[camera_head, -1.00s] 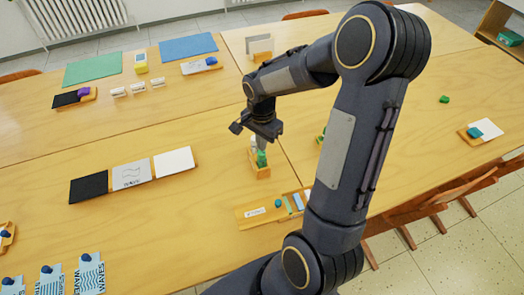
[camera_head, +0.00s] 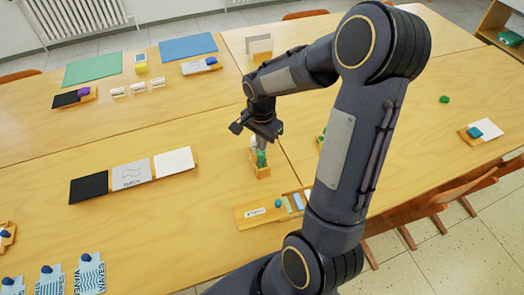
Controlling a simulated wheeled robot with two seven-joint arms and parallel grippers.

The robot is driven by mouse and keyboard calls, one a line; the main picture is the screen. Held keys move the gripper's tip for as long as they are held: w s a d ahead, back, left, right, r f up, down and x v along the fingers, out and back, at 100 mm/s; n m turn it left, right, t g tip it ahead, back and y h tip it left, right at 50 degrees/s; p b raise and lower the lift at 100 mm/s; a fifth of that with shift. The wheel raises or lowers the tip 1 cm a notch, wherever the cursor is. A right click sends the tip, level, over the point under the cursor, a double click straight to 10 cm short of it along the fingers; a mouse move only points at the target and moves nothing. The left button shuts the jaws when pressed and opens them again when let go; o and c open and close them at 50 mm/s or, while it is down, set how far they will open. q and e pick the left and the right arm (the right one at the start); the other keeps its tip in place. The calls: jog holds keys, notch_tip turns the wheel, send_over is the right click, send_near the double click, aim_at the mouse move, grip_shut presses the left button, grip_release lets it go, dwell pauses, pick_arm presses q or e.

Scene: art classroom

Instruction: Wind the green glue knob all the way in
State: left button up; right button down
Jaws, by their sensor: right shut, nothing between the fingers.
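A glue stick stands in a small wooden holder (camera_head: 260,170) near the middle of the table. Its green knob (camera_head: 262,159) shows just above the holder, with a whitish part (camera_head: 254,143) beside it. My right gripper (camera_head: 258,138) points down right above the knob. It is shut and empty, and it hides part of the glue stick. I cannot tell whether its tips touch the knob. My left gripper is out of view.
A wooden tray (camera_head: 250,221) with coloured pieces lies in front of the holder, partly behind my arm. A row of black, grey and white panels (camera_head: 131,175) lies to the left. A green piece (camera_head: 444,99) lies on the right. The table between holder and panels is clear.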

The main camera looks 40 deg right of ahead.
jog(key=shift+f+b, duration=0.8)
jog(key=shift+f, duration=0.1)
dwell(0.5)
jog(key=shift+r, duration=0.2)
jog(key=shift+r+p, duration=0.35)
jog(key=c, duration=2.2)
grip_release()
jog(key=shift+c, duration=2)
grip_release()
